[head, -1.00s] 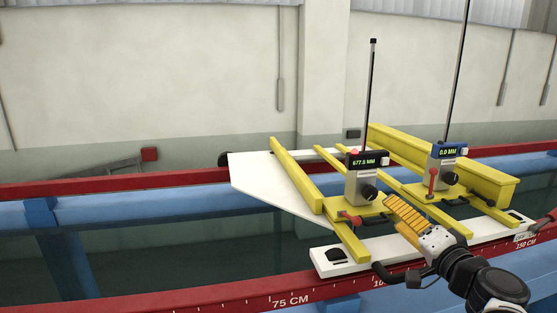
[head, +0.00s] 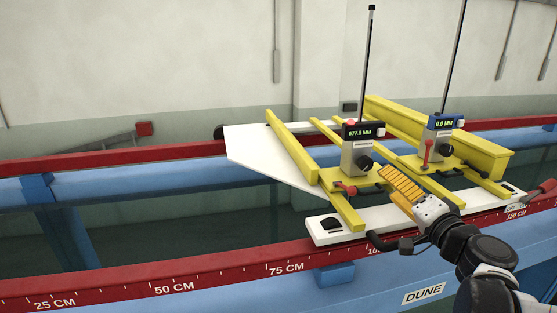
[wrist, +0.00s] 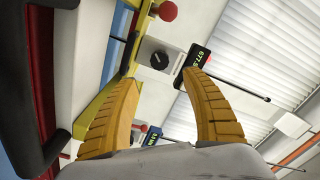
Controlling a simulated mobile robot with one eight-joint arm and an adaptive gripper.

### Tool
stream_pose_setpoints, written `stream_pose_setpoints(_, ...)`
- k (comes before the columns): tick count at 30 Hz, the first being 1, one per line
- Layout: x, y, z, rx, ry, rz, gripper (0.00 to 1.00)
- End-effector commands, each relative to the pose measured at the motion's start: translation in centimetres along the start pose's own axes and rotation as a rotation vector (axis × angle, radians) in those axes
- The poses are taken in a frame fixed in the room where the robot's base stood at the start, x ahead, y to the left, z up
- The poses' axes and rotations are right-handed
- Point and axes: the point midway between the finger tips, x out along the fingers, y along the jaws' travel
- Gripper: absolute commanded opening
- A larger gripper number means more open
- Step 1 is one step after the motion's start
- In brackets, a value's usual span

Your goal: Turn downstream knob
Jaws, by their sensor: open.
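Two gauges stand on the yellow carriage. The left gauge (head: 357,150) reads 677.5 MM and has a black knob (head: 366,163) on its front. The right gauge (head: 443,137) reads 0.0 MM and has its own black knob (head: 447,150). I see no label telling which is downstream. My gripper (head: 385,173) is open and empty, just in front of and right of the left gauge's knob. In the wrist view that knob (wrist: 158,60) shows beyond the gap between the yellow fingertips (wrist: 160,77), apart from them.
Red-topped levers (head: 346,187) stand low beside the gauges. A yellow beam (head: 440,125) runs behind them. The white carriage foot (head: 335,231) rests near the red scale rail (head: 230,273). A black handle (head: 384,244) is under my wrist. Tall rods rise from both gauges.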

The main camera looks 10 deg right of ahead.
Motion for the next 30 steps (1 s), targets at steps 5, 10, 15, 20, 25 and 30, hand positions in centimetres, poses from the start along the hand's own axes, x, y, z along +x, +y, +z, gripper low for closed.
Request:
stream_pose_setpoints(5,0.0,0.0,0.0,0.0,0.0,0.0,0.56)
stream_pose_setpoints(10,0.1,0.2,0.1,0.0,0.0,0.0,0.56)
stream_pose_setpoints(15,0.4,0.8,0.4,-0.001,0.0,0.0,0.56)
stream_pose_setpoints(20,1.1,0.2,0.1,-0.001,-0.002,-0.001,0.56)
stream_pose_setpoints(25,3.8,0.0,0.0,-0.001,-0.003,-0.002,0.56)
stream_pose_setpoints(30,7.3,-0.1,0.0,-0.001,-0.003,-0.002,0.56)
